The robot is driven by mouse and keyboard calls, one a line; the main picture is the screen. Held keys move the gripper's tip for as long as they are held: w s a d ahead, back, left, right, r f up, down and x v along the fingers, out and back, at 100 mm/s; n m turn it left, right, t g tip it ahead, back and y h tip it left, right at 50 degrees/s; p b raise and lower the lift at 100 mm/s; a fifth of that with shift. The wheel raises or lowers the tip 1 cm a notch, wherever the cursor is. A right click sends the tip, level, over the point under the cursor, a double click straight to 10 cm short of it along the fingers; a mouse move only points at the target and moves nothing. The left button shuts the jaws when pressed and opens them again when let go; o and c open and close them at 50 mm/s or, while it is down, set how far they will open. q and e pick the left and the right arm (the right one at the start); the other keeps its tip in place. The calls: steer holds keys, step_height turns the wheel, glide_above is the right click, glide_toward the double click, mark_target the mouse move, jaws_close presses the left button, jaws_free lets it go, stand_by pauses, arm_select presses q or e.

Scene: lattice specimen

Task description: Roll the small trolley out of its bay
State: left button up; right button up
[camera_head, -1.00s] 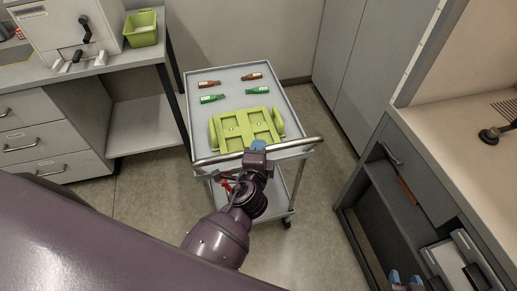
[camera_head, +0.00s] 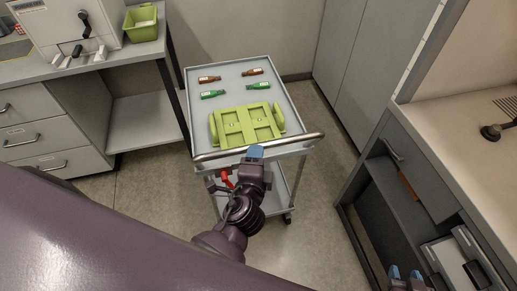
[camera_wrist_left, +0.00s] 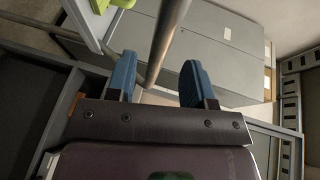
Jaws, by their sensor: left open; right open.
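The small trolley (camera_head: 222,88) is a grey cart standing on the floor between the left bench and the right counter. Its push handle (camera_head: 290,142) is a metal bar along the near edge. My left gripper (camera_head: 255,152) is at the handle in the head view. In the left wrist view its blue fingers (camera_wrist_left: 158,80) are open, and the handle bar (camera_wrist_left: 168,32) runs between them with gaps. A red lever (camera_head: 227,179) shows below the handle, partly behind my arm. My right gripper (camera_head: 405,274) is open and empty at the bottom edge.
A lime-green tray (camera_head: 246,127), two brown bottles (camera_head: 209,79) and two green bottles (camera_head: 213,94) lie on the trolley top. The left bench (camera_head: 112,63) stands close beside it. A grey cabinet (camera_head: 350,60) stands behind right. Open floor (camera_head: 150,195) lies at the near side.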

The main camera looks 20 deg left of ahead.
arm_select(q)
steer(key=shift+v, duration=2.8)
steer(key=shift+r, duration=0.1)
